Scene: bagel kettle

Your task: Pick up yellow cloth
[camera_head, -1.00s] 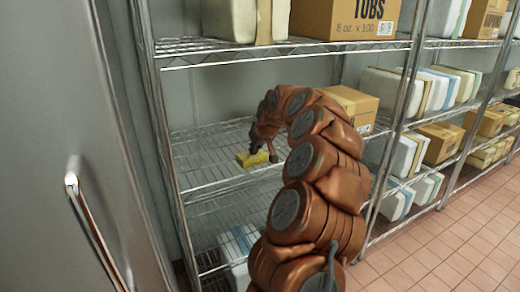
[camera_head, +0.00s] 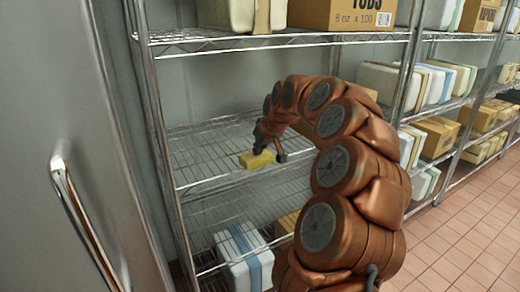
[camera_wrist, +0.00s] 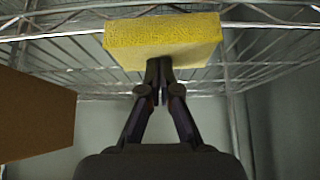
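The yellow cloth (camera_head: 256,160) is a thick, flat block at the wire middle shelf, near the left side of the rack in the head view. My gripper (camera_head: 269,155) hangs down at the cloth's right end. In the wrist view the yellow cloth (camera_wrist: 165,37) fills the top middle, and the fingers of my gripper (camera_wrist: 160,70) come together towards its lower edge, with a narrow gap between them. The fingertips overlap that edge. The head view shows two dark prongs apart. I cannot tell whether the fingers pinch the cloth.
The wire shelf (camera_head: 205,180) is mostly bare around the cloth. A brown box (camera_wrist: 35,115) is close on the left in the wrist view. A white box with a blue band (camera_head: 243,262) stands below. A metal door with a handle (camera_head: 75,205) is at the left.

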